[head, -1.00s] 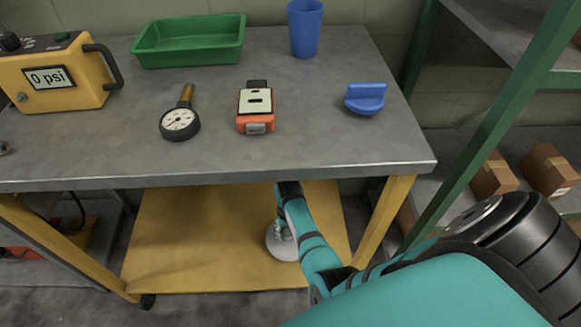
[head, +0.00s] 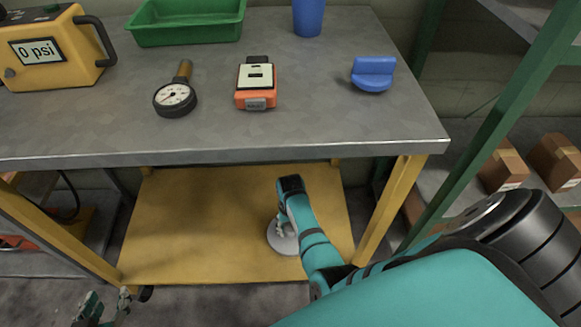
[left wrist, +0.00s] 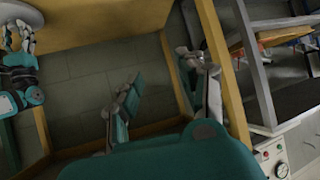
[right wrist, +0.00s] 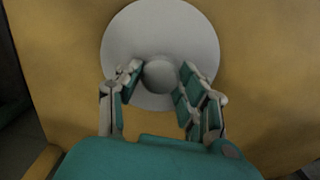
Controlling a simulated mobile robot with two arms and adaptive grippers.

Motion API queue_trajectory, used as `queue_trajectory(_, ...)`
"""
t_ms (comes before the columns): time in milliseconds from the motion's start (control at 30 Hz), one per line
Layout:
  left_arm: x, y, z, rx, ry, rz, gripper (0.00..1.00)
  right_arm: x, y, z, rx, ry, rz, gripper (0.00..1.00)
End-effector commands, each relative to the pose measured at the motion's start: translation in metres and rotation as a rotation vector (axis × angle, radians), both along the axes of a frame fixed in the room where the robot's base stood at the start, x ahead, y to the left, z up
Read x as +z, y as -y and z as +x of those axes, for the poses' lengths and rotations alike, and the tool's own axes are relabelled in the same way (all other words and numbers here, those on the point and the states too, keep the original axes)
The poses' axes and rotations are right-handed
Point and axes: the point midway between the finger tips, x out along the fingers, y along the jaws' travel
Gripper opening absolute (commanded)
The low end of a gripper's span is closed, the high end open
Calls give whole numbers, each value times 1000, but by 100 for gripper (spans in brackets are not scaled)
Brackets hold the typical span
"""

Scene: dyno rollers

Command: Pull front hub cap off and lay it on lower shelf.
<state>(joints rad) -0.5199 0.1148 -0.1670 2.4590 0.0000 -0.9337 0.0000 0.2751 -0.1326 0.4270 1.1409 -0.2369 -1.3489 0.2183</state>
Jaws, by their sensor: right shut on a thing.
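The hub cap (head: 287,245), a pale grey disc with a round knob in the middle, is over the yellow lower shelf (head: 190,215) under the bench. My right gripper (head: 281,228) reaches down to it and is shut on its knob. In the right wrist view the disc (right wrist: 160,28) faces the camera, with the fingers on both sides of the knob. I cannot tell whether the disc touches the shelf. My left gripper (head: 105,306) is low at the left, beside the shelf's front left corner. In the left wrist view (left wrist: 160,68) its fingers are apart and empty.
The grey bench top (head: 320,120) above holds a gauge (head: 175,97), an orange device (head: 256,85) and a blue knob-like piece (head: 373,74). Yellow legs (head: 393,205) stand at the shelf's sides. A green-framed rack (head: 490,130) is at the right. The shelf's left half is clear.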

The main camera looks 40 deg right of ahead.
Motion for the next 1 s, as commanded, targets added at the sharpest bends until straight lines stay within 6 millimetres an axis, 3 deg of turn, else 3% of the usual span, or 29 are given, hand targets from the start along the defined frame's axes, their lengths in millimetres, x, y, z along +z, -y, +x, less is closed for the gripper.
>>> queue_trajectory(500, 38, 13, 27, -17, 247, -58, 40, -9, 0, 0, 0, 0, 0, 0)
queue_trajectory(900, 42, 14, 28, -18, 268, -63, 40, -10, 0, 0, 0, 0, 0, 0)
queue_trajectory(933, 42, 14, 28, -18, 267, -63, 40, -10, 0, 0, 0, 0, 0, 42)
queue_trajectory(1000, 42, 14, 28, -18, 267, -63, 40, -10, 0, 0, 0, 0, 0, 51)
